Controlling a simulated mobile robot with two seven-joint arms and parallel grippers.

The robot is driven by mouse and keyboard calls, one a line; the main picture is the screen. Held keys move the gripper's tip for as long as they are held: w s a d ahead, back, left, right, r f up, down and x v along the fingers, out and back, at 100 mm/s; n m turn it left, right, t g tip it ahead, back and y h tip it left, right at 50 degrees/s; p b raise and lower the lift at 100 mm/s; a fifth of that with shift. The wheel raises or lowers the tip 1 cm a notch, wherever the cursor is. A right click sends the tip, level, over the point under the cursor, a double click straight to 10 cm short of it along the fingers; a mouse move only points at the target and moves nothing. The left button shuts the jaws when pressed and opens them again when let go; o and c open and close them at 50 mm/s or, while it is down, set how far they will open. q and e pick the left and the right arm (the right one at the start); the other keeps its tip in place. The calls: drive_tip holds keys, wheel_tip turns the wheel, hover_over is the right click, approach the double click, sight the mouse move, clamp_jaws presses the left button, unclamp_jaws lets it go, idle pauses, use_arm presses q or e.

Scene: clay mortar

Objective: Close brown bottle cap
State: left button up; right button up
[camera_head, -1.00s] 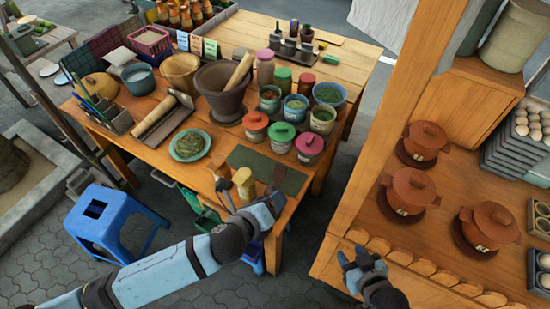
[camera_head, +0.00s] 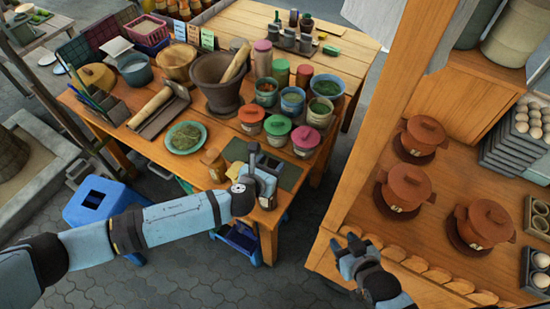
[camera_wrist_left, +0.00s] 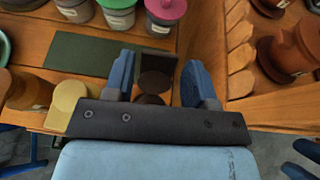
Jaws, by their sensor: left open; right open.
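My left gripper (camera_head: 262,162) is open over the front edge of the wooden table. In the left wrist view its two fingers (camera_wrist_left: 158,85) stand apart. Between them, lower down, are two dark brown round shapes, apparently the brown bottle's cap (camera_wrist_left: 154,82) and its body (camera_wrist_left: 150,99). I cannot tell whether the cap is seated or whether the fingers touch it. In the head view my gripper hides this bottle. My right gripper (camera_head: 350,252) is open and empty by the counter's edge on the right.
A yellow bottle (camera_wrist_left: 65,100) and an amber bottle (camera_head: 216,166) stand left of my left gripper. A green mat (camera_head: 237,152) lies behind it. Lidded jars (camera_head: 277,128) and a mortar (camera_head: 217,84) stand farther back. Brown pots (camera_head: 406,188) sit on the right counter (camera_head: 440,190).

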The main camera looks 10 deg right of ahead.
sight(274, 162)
use_arm(q)
drive_tip(key=x, duration=0.3)
drive_tip(key=shift+w, duration=0.2)
use_arm(e)
drive_tip(key=shift+w, duration=0.35)
drive_tip(key=shift+s, duration=0.1)
use_arm(q)
drive_tip(key=c, duration=0.9)
drive_tip(key=shift+f, duration=0.15)
drive_tip(key=shift+c, duration=0.2)
use_arm(e)
drive_tip(key=shift+a, duration=0.1)
